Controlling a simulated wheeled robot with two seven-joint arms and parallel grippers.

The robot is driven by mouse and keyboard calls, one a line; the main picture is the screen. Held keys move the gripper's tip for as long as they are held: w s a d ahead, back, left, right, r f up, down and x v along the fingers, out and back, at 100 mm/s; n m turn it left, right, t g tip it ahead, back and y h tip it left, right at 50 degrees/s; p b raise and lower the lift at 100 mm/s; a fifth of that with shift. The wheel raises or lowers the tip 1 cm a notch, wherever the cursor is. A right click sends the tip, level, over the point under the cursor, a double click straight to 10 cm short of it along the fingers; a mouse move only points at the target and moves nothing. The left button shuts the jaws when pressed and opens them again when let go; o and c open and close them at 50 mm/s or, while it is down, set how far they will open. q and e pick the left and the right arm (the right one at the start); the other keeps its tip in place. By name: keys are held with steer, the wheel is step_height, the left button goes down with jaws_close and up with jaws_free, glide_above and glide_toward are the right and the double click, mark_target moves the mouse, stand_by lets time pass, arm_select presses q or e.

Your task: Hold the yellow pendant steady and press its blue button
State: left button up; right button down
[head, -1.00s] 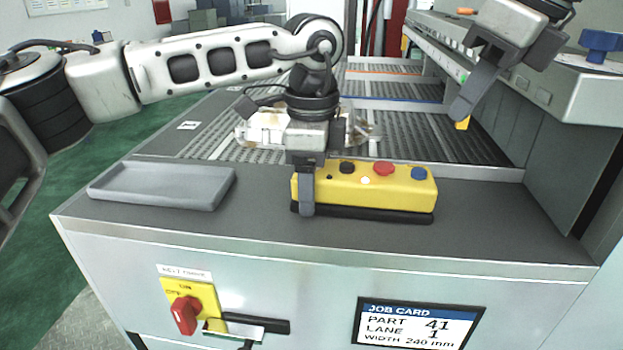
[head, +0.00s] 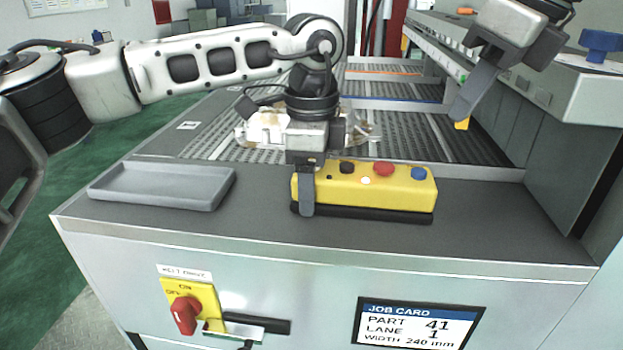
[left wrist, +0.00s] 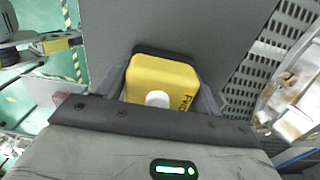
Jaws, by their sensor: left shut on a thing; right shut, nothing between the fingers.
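The yellow pendant (head: 400,190) lies on its black base on the front ledge of the machine. Its top carries a black button (head: 347,167), a red button (head: 383,168) and, at the right end, the blue button (head: 418,173). My left gripper (head: 306,200) is shut on the pendant's left end, one finger across its front face. In the left wrist view the yellow end (left wrist: 165,80) sits between the two fingers. My right gripper (head: 462,112) is shut and empty, above and behind the pendant's right end, apart from it.
A grey tray (head: 160,203) lies on the ledge at the left. A casting (head: 262,128) is behind my left gripper on the slatted conveyor (head: 400,130). A red rotary switch (head: 184,314) and a job card (head: 418,326) are on the front panel. The ledge right of the pendant is clear.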

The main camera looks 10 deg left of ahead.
stand_by(0.4)
steer(key=a+n+t, duration=0.1)
steer(key=n+t, duration=0.1)
steer(key=n, duration=0.4)
steer(key=a+r+n+t+h, duration=0.1)
steer(key=n+t, duration=0.1)
steer(key=n, duration=0.3)
steer(key=w+a+n+t, duration=0.1)
steer(key=n+t, duration=0.2)
steer(key=n, duration=0.3)
steer(key=shift+a+r+n, duration=0.2)
steer(key=shift+r+n, duration=0.1)
steer(key=shift+r, duration=0.1)
steer(key=shift+f+h, duration=0.15)
steer(key=shift+h, duration=0.15)
glide_above(420, 182)
steer(key=shift+f, duration=4.3)
steer(key=shift+f, duration=0.1)
steer(key=shift+f, duration=0.3)
